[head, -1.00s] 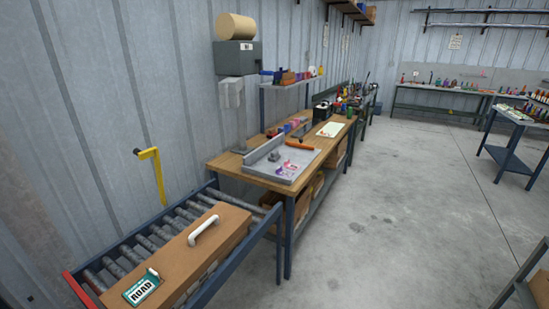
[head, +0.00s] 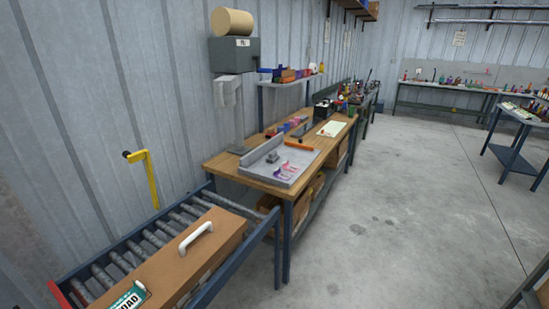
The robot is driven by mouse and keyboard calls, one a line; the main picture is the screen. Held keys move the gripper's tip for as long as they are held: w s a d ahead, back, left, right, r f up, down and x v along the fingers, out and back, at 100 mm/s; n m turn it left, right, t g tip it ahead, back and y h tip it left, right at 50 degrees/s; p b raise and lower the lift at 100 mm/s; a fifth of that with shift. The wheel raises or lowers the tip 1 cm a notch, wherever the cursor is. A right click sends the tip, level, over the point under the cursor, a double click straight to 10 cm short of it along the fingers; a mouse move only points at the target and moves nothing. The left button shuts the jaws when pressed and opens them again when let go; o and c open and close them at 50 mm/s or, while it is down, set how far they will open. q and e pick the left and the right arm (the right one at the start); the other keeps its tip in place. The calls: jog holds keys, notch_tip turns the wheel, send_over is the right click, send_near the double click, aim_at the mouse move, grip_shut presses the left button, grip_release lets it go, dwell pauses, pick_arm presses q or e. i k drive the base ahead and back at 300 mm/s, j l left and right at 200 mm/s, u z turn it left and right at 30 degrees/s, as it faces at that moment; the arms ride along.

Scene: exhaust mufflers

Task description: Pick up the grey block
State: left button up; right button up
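A small grey block (head: 271,157) sits on a grey tray-like board (head: 299,176), near the board's raised back edge. The board lies on the near end of a wooden workbench (head: 242,172). Small pink and purple items (head: 285,169) lie on the board near the block. The block is small in view, so its exact shape is hard to tell. Neither of my grippers shows in the head view.
A roller conveyor (head: 135,252) with a brown case (head: 175,262) and white handle stands in front of the bench. A yellow bracket (head: 151,178) is by the wall. A grey machine (head: 235,54) stands behind the bench.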

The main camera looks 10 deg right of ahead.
aim_at(273, 157)
jog(key=i+l, duration=0.35)
jog(key=i+l+z, duration=0.1)
jog(key=i+l, duration=0.2)
jog(key=i, duration=0.25)
jog(key=i+l, duration=0.3)
jog(key=i, duration=0.15)
jog(key=i+l+z, duration=0.1)
jog(key=i+l, duration=0.2)
jog(key=i, duration=0.2)
